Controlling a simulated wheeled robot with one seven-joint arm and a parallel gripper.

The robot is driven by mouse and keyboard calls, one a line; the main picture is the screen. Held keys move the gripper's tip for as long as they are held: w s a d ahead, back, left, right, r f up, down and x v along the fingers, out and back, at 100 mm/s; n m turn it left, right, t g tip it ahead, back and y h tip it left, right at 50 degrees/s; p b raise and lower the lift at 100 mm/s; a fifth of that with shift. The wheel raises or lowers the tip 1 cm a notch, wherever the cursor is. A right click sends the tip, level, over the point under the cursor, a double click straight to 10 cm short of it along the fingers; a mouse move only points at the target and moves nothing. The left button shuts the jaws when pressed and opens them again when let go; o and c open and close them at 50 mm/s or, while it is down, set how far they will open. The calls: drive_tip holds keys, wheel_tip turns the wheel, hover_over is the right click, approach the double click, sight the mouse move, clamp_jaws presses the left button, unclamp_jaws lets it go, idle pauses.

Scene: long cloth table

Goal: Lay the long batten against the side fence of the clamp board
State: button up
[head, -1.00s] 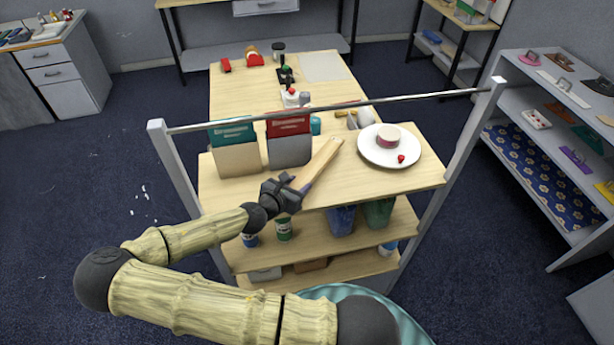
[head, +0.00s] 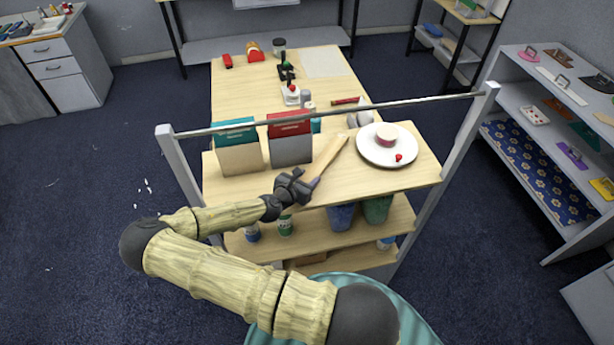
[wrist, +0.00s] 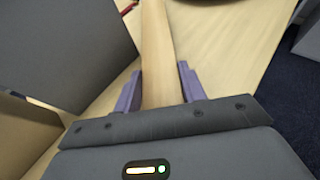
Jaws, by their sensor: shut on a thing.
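The long batten (head: 331,157) is a pale wooden strip. My gripper (head: 308,184) is shut on its near end. The batten points away from me and slightly right, over the near end of the table, between a red-topped box and a white plate. In the wrist view the batten (wrist: 158,50) runs straight out between the two purple fingers of my gripper (wrist: 157,90). Whether it touches the tabletop is unclear. Small clamp-like pieces with red tips (head: 291,93) stand farther along the table. I cannot clearly make out the clamp board or its side fence.
A teal-topped box (head: 240,157) and a red-topped box (head: 290,148) stand left of the batten. The white plate (head: 372,153) with a round tub (head: 386,135) is to the right. A metal rail (head: 330,113) crosses above the table. Shelves (head: 330,233) are below.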

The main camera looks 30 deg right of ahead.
drive_tip(key=shift+f, duration=0.25)
drive_tip(key=o, duration=1.1)
drive_tip(key=shift+o, duration=0.2)
drive_tip(key=b+v, duration=0.5)
drive_tip(key=v, duration=0.5)
drive_tip(key=shift+s+a, duration=0.2)
drive_tip(key=shift+a, duration=0.15)
drive_tip(key=shift+s+a+r+b, duration=0.3)
drive_tip(key=shift+a+r+b, duration=0.1)
drive_tip(key=shift+a, duration=0.05)
